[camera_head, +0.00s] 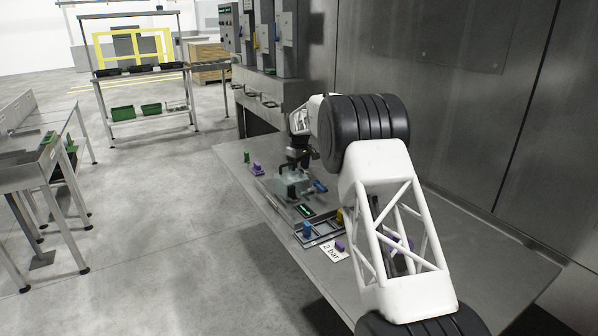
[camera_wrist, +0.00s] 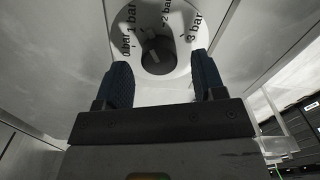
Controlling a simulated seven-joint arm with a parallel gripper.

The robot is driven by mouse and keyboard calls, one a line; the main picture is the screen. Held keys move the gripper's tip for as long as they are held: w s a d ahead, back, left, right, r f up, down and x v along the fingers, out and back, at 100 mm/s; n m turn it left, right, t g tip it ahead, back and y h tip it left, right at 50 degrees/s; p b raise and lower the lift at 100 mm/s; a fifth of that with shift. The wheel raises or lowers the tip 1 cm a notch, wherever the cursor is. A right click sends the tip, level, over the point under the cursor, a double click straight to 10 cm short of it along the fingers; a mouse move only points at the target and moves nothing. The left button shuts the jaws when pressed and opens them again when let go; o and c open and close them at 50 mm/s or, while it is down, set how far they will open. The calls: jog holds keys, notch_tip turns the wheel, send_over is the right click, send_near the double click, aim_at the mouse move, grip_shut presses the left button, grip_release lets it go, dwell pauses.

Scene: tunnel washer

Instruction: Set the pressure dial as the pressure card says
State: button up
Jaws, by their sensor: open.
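The pressure dial (camera_wrist: 158,55) has a dark round knob in a white face, with labels 0 bar, 1 bar, 2 bar and 3 bar around it. A pale mark shows on the knob, but I cannot tell exactly which label it points to. My gripper (camera_wrist: 163,75) is open, with one blue-black fingertip at each side of the lower knob; I cannot tell whether they touch it. In the head view my gripper (camera_head: 296,160) is over the bench, and the dial cannot be made out there. The pressure card (camera_head: 333,250) lies on the bench and reads "2 bar".
The metal bench (camera_head: 390,265) runs along a steel wall. A clear box (camera_head: 295,185), a blue peg (camera_head: 307,229), a purple peg (camera_head: 257,168) and a green peg (camera_head: 246,157) stand on it. My arm covers part of the bench at the right.

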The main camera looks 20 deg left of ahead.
jog(key=shift+f, duration=0.75)
jog(key=c, duration=0.9)
jog(key=shift+m, duration=2.9)
